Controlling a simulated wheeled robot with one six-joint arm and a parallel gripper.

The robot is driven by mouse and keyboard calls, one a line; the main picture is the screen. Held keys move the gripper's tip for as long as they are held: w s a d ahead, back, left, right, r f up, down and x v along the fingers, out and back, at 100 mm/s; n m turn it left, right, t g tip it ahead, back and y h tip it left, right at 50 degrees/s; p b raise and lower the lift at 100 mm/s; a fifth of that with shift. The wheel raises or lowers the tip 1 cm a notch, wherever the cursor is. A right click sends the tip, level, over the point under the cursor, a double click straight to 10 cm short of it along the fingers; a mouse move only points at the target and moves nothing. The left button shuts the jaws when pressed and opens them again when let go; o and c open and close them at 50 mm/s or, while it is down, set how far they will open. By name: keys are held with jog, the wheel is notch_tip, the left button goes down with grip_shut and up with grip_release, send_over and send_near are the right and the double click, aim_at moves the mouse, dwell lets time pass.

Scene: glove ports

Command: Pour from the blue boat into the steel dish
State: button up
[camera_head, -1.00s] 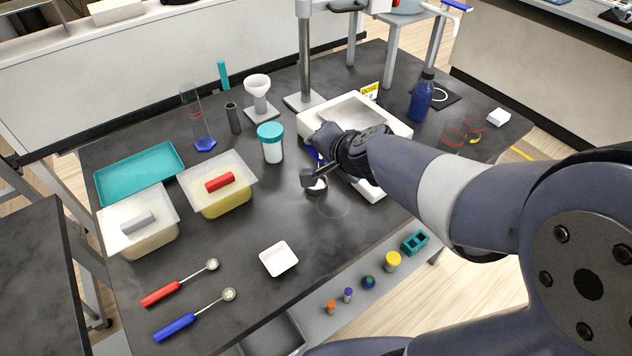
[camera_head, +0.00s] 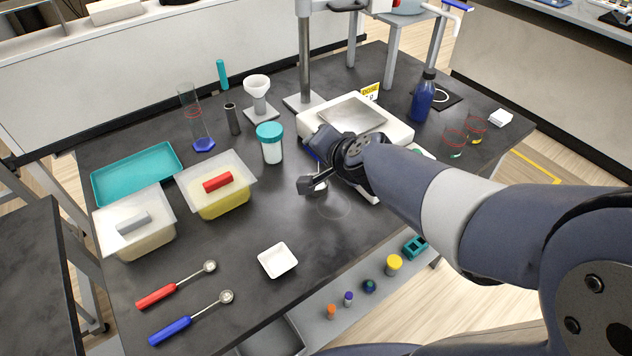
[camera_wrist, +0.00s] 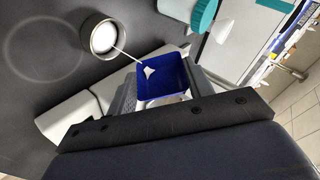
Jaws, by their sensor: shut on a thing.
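The blue boat (camera_wrist: 168,68) is held between the fingers of my gripper (camera_wrist: 160,88) in the wrist view. It is tilted, with a little white powder inside. A thin white stream runs from the boat's edge to the steel dish (camera_wrist: 101,36), a small round dish with white material in it. In the head view, my gripper (camera_head: 318,155) is beside the white balance, above the table. The boat is mostly hidden there, with only a bit of blue showing. The steel dish (camera_head: 320,185) is partly covered by my gripper's dark part.
The white balance (camera_head: 393,137) stands close behind my gripper. A teal-lidded jar (camera_head: 271,143) is to its left. A white square boat (camera_head: 278,261) lies in front. A faint ring (camera_head: 333,207) marks the table near the dish. The table between the dish and white boat is clear.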

jog(key=shift+s+a+f+n+t+h+b, duration=0.1)
jog(key=shift+s+n+t+h+b, duration=0.15)
jog(key=shift+t+b, duration=0.45)
jog(key=shift+s+a+f+n+t+h+b, duration=0.15)
jog(key=shift+n+t+b, duration=0.2)
jog(key=shift+b, duration=0.65)
jog(key=shift+s+a+f+n+t+b, duration=0.15)
jog(key=shift+n+t+b, duration=0.3)
jog(key=shift+b, duration=0.5)
jog(key=shift+s+f+n+t+b, duration=0.15)
jog(key=shift+n+t+b, duration=0.1)
jog(key=shift+t+b, duration=0.5)
dwell(0.5)
jog(key=shift+r, duration=0.1)
dwell(2.7)
